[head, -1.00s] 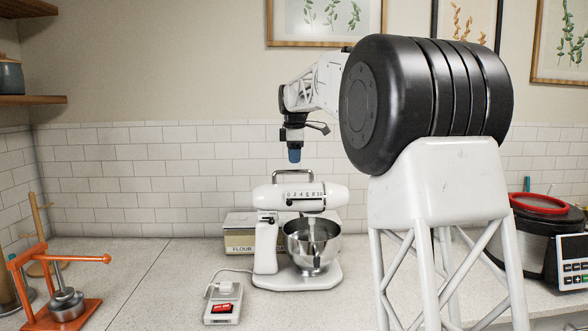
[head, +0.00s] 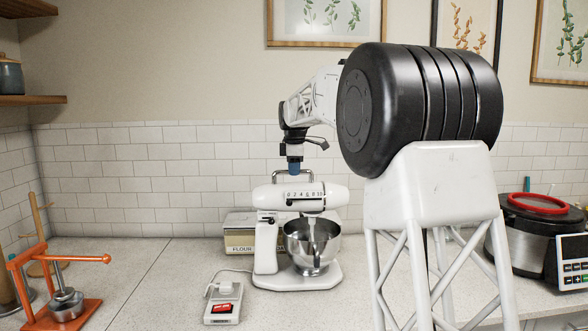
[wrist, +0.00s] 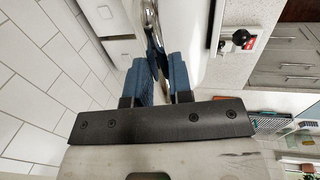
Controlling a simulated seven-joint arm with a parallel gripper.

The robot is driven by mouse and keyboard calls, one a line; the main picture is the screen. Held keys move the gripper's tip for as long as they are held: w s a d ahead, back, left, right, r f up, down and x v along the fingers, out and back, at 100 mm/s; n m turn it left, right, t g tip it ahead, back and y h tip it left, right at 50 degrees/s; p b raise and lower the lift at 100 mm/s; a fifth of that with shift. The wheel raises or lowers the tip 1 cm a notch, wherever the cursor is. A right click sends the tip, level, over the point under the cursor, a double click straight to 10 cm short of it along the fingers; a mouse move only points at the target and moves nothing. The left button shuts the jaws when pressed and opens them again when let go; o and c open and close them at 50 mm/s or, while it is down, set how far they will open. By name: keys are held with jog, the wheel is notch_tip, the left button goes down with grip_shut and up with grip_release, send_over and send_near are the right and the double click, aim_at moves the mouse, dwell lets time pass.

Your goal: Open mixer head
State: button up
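The white stand mixer (head: 262,260) stands on the counter with its head (head: 275,196) lying level. A chrome handle (head: 311,174) arches above the head. My gripper (head: 294,169) points down at the handle, with its blue fingertips at the height of its top bar. In the wrist view, my gripper (wrist: 162,72) has its two blue fingers apart. The chrome handle (wrist: 151,22) runs between them, with some gap visible. I cannot tell whether either finger touches it. The steel bowl (head: 313,250) sits under the head.
A flour box (head: 239,240) stands behind the mixer. A white outlet box (head: 223,304) with a red switch lies in front left. An orange press (head: 60,285) is at far left and a dark cooker (head: 520,230) at right.

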grip_shut()
jog(key=shift+a, duration=0.15)
jog(key=shift+a+r+h, duration=0.4)
jog(key=shift+a+h, duration=0.2)
jog(key=shift+a, duration=0.2)
jog(key=shift+a+r+h, duration=0.4)
jog(key=shift+a+h, duration=0.2)
jog(key=shift+a, duration=0.2)
jog(key=shift+a+r+n+h, duration=0.2)
jog(key=shift+a+h, duration=0.35)
jog(key=shift+a, duration=0.35)
jog(key=shift+a+r+n+h, duration=0.1)
jog(key=shift+a+r+h, duration=0.1)
jog(key=shift+a+h, duration=1.85)
jog(key=shift+a, duration=1)
jog(key=shift+a+f+n+h, duration=0.1)
jog(key=shift+a+f+h, duration=0.1)
jog(key=shift+a+h, duration=0.4)
jog(key=shift+a+f+n+h, duration=0.15)
jog(key=shift+a+h, duration=0.2)
jog(key=shift+a, duration=0.5)
jog(key=shift+a+f+n+h, duration=0.1)
jog(key=shift+a+f+h, duration=0.1)
jog(key=shift+a+h, duration=0.4)
jog(key=shift+a, duration=0.1)
